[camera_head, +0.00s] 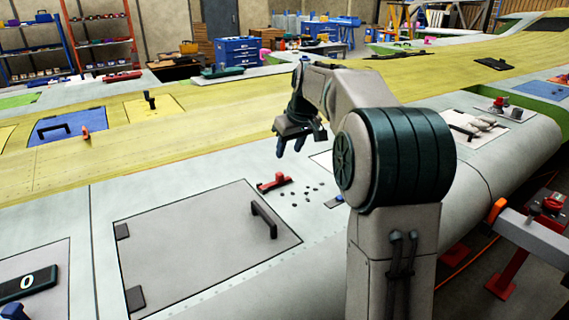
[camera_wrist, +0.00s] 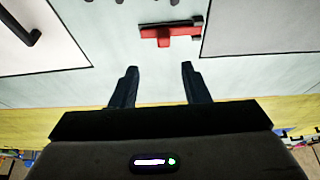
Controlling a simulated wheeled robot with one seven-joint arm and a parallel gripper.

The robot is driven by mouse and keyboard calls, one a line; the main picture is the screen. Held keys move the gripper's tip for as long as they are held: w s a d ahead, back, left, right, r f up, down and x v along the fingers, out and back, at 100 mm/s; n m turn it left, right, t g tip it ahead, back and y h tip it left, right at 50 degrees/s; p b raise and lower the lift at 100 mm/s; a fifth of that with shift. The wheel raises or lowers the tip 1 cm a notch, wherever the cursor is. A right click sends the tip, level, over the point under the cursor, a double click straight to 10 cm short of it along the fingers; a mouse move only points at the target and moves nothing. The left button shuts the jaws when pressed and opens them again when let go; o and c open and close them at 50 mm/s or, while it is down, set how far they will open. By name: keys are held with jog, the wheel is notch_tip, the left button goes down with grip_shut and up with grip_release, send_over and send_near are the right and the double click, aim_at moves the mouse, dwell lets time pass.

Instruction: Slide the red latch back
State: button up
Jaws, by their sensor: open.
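The red latch (camera_head: 274,182) sits on the pale grey wing skin, just beyond the upper right corner of a large grey hatch panel (camera_head: 200,245) with a black handle (camera_head: 264,220). In the wrist view the red latch (camera_wrist: 168,36) lies ahead of the fingertips, a red bar with a raised red knob on a dark base. My gripper (camera_head: 291,150) hangs above the wing, above and slightly right of the latch in the head view. In the wrist view my gripper (camera_wrist: 158,68) has its two dark fingers apart with nothing between them. It is not touching the latch.
Several small dark pieces (camera_head: 308,191) lie on the skin right of the latch. A blue panel (camera_head: 68,127) with a black handle and an orange latch (camera_head: 86,133) is at the left. The skin around the red latch is otherwise mostly flat and clear.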

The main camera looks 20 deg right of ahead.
jog(key=v, duration=0.4)
jog(key=s+a+f+m, duration=0.1)
jog(key=s+f, duration=0.3)
jog(key=s, duration=0.7)
jog(key=s+a+f+m+h, duration=0.1)
jog(key=s+a+f, duration=0.2)
jog(key=s, duration=0.8)
jog(key=s+a+f+m+g, duration=0.1)
jog(key=s+a+f, duration=0.1)
jog(key=s+f, duration=0.4)
jog(key=shift+s+f+m, duration=0.15)
jog(key=shift+s+f, duration=0.05)
jog(key=shift+s, duration=1.05)
jog(key=shift+s+f+m, duration=0.15)
jog(key=shift+s+f, duration=0.05)
jog(key=shift+s, duration=1.05)
jog(key=shift+d, duration=0.1)
